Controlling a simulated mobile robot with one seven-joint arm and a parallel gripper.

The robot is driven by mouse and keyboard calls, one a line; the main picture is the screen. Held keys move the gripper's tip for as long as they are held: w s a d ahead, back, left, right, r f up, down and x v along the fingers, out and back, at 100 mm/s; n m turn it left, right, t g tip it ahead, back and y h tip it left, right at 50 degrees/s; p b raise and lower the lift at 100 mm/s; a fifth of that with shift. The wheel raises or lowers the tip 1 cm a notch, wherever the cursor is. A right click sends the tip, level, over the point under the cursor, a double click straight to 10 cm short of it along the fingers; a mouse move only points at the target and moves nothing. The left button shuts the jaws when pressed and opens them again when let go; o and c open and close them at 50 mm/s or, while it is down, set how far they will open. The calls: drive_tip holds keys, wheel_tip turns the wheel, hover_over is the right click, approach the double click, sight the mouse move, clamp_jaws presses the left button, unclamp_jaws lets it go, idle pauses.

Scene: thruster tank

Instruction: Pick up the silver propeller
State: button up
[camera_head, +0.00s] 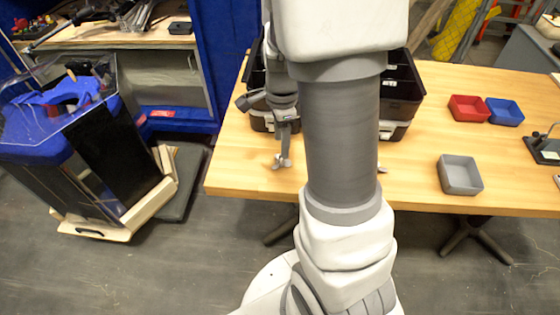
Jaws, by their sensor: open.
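A small silver propeller (281,163) lies on the wooden table (236,165) near its front edge, left of my arm. My gripper (284,141) points down just above the propeller, with its fingertips very close to it. The gripper is open. It is too small in the view to tell whether the fingers touch the propeller or stand around it. A small silver bit (383,170) shows at the right side of my arm, mostly hidden behind it.
A black organizer case (402,90) stands behind my arm, partly hidden. A grey bin (460,174), a red bin (467,108) and a blue bin (504,111) sit to the right. A clear tank (80,150) stands on the floor at left.

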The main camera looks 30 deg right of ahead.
sight(282, 160)
wheel_tip(282, 160, down, 5)
drive_tip(key=shift+s+a+r+b, duration=0.1)
drive_tip(key=shift+a+r+b, duration=0.05)
drive_tip(key=shift+b, duration=0.7)
clamp_jaws()
